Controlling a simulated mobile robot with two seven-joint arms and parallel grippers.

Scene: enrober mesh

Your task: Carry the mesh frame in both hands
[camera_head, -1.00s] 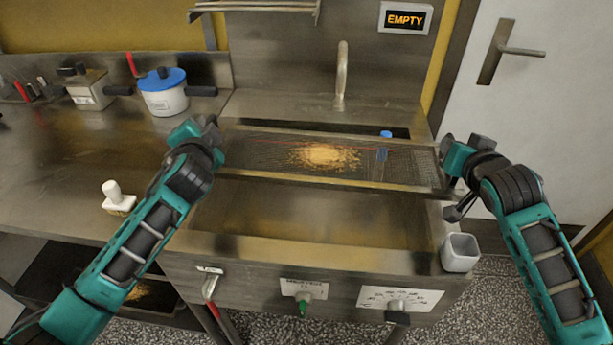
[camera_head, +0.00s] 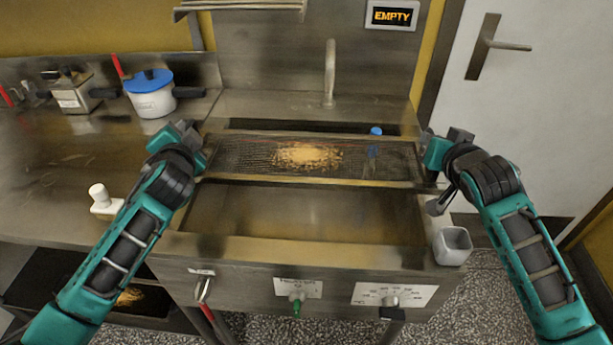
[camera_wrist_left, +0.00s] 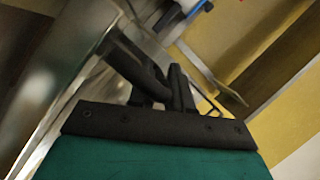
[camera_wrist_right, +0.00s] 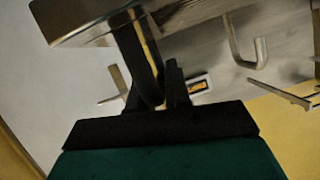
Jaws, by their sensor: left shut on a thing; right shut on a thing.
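The mesh frame (camera_head: 240,156) is a long rectangular wire screen with a pile of golden crumbs (camera_head: 306,156) near its middle. It spans above the open steel basin, between my two grippers. My left gripper (camera_head: 201,140) is at its left end and shut on it; the fingers (camera_wrist_left: 163,85) show in the left wrist view. My right gripper (camera_head: 428,150) is at its right end and shut on it; the fingers (camera_wrist_right: 162,85) show in the right wrist view. My grippers hide the exact grip points.
The steel basin (camera_head: 300,215) lies below the mesh, with a tap (camera_head: 330,75) behind it. A white pot with a blue lid (camera_head: 152,92) stands at the left back. A white cup (camera_head: 453,246) is at the right front corner. A sign (camera_head: 392,15) reads EMPTY.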

